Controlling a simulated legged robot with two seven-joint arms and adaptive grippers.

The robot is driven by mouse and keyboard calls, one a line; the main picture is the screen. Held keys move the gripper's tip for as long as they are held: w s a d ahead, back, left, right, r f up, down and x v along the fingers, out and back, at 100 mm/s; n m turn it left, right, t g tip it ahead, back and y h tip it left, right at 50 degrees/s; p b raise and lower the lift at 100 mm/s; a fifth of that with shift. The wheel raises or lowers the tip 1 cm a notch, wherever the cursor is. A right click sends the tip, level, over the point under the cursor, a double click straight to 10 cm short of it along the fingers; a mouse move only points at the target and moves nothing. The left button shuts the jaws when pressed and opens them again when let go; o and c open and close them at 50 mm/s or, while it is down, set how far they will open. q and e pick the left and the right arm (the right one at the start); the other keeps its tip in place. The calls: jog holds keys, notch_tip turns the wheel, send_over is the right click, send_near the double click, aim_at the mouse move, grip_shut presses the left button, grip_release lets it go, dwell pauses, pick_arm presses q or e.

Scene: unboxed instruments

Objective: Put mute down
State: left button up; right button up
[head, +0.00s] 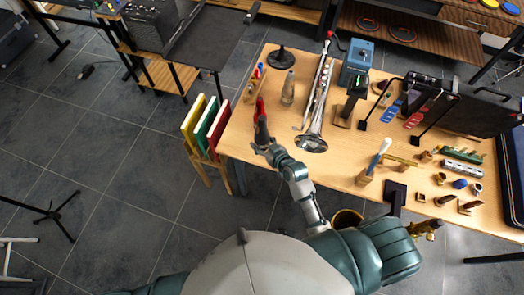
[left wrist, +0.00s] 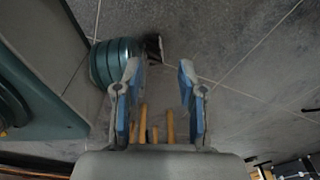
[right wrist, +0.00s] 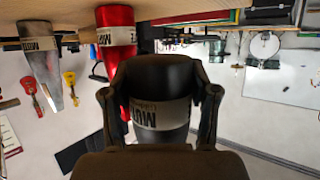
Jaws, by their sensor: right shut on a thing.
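My right gripper (right wrist: 160,105) is shut on a dark mute (right wrist: 155,118) with a pale label band. In the head view my right gripper (head: 263,143) holds this mute (head: 262,128) at the left end of the wooden table (head: 240,140). Whether its base touches the tabletop is unclear. A red mute (head: 260,107) stands right beside it, and also shows in the right wrist view (right wrist: 116,35). A grey mute (head: 288,88) stands farther back, also visible in the right wrist view (right wrist: 40,60). My left gripper (left wrist: 158,95) is open and empty, off the table.
A silver trumpet (head: 315,115) lies right of the mutes. A black round stand (head: 280,58) and a blue box (head: 356,60) are behind. Yellow, red and green folders (head: 207,128) stand in a rack beside the table's left edge. Many small items fill the table's right part.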

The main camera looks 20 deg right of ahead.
notch_tip(320, 180, down, 5)
jog(key=shift+f+b, duration=0.1)
jog(key=shift+b, duration=0.4)
jog(key=shift+f+p, duration=0.2)
jog(key=shift+p, duration=0.1)
jog(key=shift+f, duration=0.15)
pick_arm(q)
jog(key=shift+w+d+r, duration=0.1)
jog(key=shift+w+d, duration=0.2)
jog(key=shift+w, duration=0.5)
jog(key=shift+w, duration=0.1)
pick_arm(e)
jog(key=shift+f, duration=0.2)
jog(key=shift+f, duration=0.1)
jog(key=o, duration=1.1)
pick_arm(q)
jog(key=shift+w+d, duration=0.1)
jog(key=shift+w, duration=0.15)
pick_arm(e)
jog(key=shift+o, duration=0.5)
pick_arm(q)
jog(key=shift+s, duration=0.1)
